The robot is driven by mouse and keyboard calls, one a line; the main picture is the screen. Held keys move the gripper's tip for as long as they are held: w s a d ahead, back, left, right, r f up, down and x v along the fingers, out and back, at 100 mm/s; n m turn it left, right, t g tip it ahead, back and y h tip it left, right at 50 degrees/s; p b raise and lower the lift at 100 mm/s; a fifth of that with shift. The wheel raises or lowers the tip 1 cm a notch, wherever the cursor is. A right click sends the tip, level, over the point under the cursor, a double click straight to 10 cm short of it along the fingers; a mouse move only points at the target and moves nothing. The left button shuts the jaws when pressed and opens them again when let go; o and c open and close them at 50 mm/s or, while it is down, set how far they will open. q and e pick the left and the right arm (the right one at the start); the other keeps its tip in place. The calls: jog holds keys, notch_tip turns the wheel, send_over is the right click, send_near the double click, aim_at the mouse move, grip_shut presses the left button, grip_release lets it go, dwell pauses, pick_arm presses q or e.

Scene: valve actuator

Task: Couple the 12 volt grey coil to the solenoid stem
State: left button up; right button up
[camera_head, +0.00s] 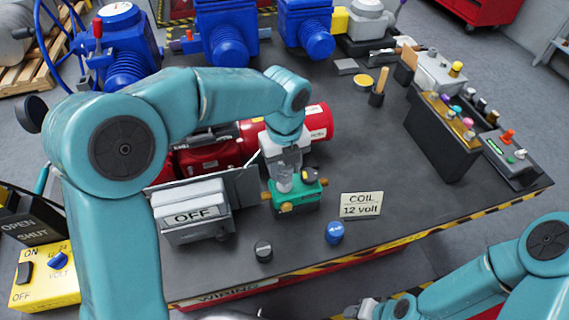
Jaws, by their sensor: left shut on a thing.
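My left gripper (286,166) points down at the table's middle and is shut on a small grey piece (284,182), which looks like the grey coil. The grey piece is right over the green valve body (292,198), which has brass ports on its sides. The solenoid stem is hidden, so I cannot tell whether the coil is around it or above it. A card (361,205) reading "COIL 12 volt" stands to the right. My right gripper (362,309) is low at the bottom edge, partly cut off, and its fingers are too unclear to read.
A black cap (263,250) and a blue cap (335,232) lie in front. A grey box marked OFF (192,210) stands left, a red cylinder (316,122) behind. A dark rack (445,135) stands right. The table (400,200) is clear between.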

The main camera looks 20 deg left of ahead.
aim_at(285, 175)
pick_arm(q)
jog(key=shift+w, duration=0.1)
dwell(0.3)
jog(key=shift+p, duration=0.55)
dwell(0.8)
jog(key=shift+f+b, duration=1.1)
jog(key=shift+f, duration=0.65)
jog(key=o, duration=1.2)
jog(key=shift+a, duration=0.1)
